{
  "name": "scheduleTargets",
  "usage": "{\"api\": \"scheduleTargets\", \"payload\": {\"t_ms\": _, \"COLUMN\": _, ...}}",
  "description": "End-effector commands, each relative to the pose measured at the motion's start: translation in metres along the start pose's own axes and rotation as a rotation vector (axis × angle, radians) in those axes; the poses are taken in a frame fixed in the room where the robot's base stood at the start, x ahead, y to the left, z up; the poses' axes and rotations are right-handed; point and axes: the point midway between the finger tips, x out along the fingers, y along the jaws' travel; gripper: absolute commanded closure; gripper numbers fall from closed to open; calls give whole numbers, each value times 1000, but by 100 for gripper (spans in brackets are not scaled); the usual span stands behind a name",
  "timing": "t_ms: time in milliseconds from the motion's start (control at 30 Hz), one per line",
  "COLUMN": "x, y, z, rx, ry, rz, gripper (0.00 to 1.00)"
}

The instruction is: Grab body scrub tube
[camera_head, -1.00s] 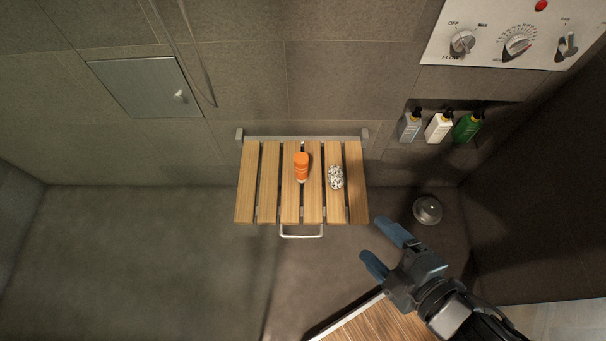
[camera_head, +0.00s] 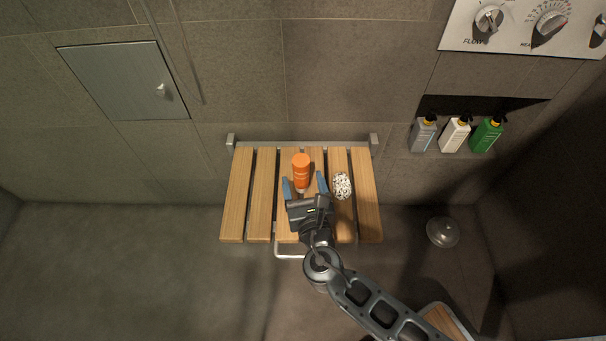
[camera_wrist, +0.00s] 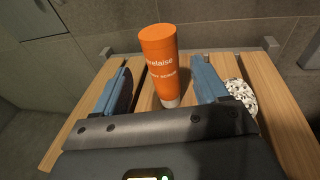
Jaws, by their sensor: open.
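The body scrub tube (camera_head: 301,168) is orange with a white cap at its lower end and stands upright on the wooden slatted seat (camera_head: 235,200). In the wrist view the tube (camera_wrist: 160,62) shows white lettering and rises between and just beyond the fingers. My gripper (camera_head: 305,186) is open, with its two blue fingers spread to either side of the tube's near side. In the wrist view my gripper (camera_wrist: 162,85) has nothing held between its fingers. I cannot tell whether either finger touches the tube.
A black-and-white speckled object (camera_head: 342,186) lies on the seat close to the right finger; it also shows in the wrist view (camera_wrist: 241,95). Several pump bottles (camera_head: 455,134) stand in a wall niche at right. The wall rises behind the seat's rear bar (camera_head: 300,142).

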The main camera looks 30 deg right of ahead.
Motion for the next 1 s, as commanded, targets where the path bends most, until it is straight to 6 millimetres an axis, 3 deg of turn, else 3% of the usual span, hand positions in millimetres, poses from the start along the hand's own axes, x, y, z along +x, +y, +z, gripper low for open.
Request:
{"api": "scheduleTargets", "payload": {"t_ms": 267, "x": 24, "y": -2, "z": 5, "rx": 5, "ry": 1, "rz": -2, "gripper": 27}}
{"api": "scheduleTargets", "payload": {"t_ms": 533, "x": 60, "y": -4, "z": 10, "rx": 6, "ry": 1, "rz": -1, "gripper": 27}}
{"api": "scheduleTargets", "payload": {"t_ms": 800, "x": 64, "y": -4, "z": 10, "rx": 5, "ry": 2, "rz": 1, "gripper": 27}}
{"api": "scheduleTargets", "payload": {"t_ms": 1000, "x": 64, "y": -4, "z": 10, "rx": 6, "ry": 2, "rz": 1, "gripper": 46}}
